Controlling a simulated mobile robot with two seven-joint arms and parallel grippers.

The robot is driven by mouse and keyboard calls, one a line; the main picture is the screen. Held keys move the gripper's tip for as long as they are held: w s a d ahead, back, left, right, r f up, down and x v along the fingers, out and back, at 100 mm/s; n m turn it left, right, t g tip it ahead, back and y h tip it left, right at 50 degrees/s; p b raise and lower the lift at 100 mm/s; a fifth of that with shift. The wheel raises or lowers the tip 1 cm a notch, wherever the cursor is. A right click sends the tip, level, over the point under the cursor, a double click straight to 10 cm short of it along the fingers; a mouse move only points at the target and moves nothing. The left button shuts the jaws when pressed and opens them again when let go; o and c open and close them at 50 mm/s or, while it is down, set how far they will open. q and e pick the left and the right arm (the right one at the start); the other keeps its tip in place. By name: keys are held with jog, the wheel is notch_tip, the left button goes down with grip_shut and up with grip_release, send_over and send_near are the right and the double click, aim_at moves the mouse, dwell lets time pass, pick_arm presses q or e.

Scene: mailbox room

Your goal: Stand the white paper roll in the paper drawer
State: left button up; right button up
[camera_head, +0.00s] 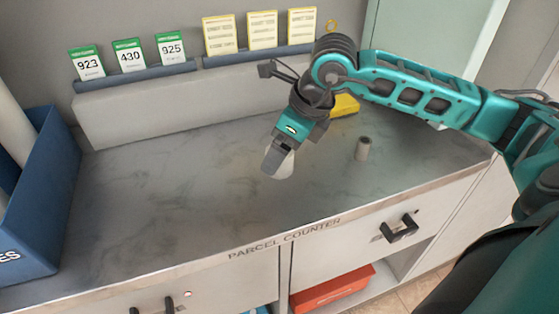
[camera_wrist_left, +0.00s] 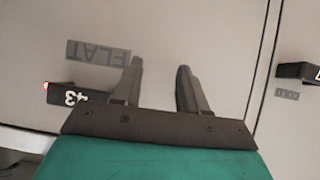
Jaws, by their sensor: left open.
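My right gripper (camera_head: 277,161) reaches in from the right and points down over the middle of the counter. A pale, rounded thing, which looks like the white paper roll (camera_head: 286,167), shows between its fingers and is partly hidden by them. I cannot tell whether it touches the counter. My left gripper (camera_wrist_left: 159,85) shows only in the left wrist view. It is open and empty, facing pale door fronts. The paper drawer cannot be told for sure; a closed drawer front (camera_head: 345,240) with a black handle (camera_head: 400,229) is at the counter's right.
A small grey-beige tube (camera_head: 363,148) stands on the counter (camera_head: 170,190), right of the right gripper. A blue bin (camera_head: 45,200) with pale rolls stands at the left. A yellow object (camera_head: 344,105) lies behind the arm. An orange box (camera_head: 332,289) sits below. The left counter middle is clear.

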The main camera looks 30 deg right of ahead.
jog(key=shift+c, duration=0.2)
jog(key=c, duration=1.2)
